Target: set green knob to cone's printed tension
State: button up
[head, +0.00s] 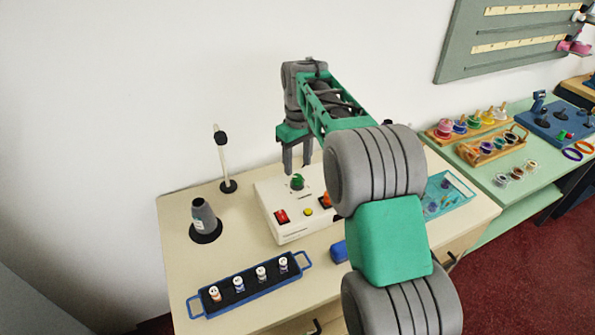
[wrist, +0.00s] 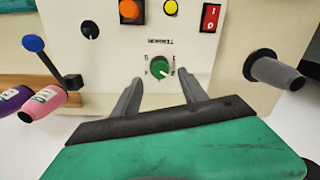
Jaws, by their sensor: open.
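The green knob (head: 297,182) is at the back of the white control box (head: 290,237). In the wrist view the knob (wrist: 160,70) has a lettered scale around it, too small to read surely. My gripper (head: 298,168) hangs just above the knob, fingers pointing down. In the wrist view the open fingers (wrist: 159,78) lie on either side of the knob, with gaps between; I cannot tell whether they touch it. The grey cone (head: 204,215) stands on a black disc left of the box. Its white label is too small to read.
A thin post (head: 225,160) stands behind the cone. The box also carries a red switch (head: 281,216), a yellow button (head: 309,212) and an orange knob (head: 326,200). A blue tray (head: 202,305) with several spools lies in front. My arm hides some of the counter's right side.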

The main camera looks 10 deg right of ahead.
aim_at(297, 177)
notch_tip(297, 177, down, 4)
jog(key=shift+f, duration=0.25)
jog(key=shift+c, duration=0.4)
grip_shut()
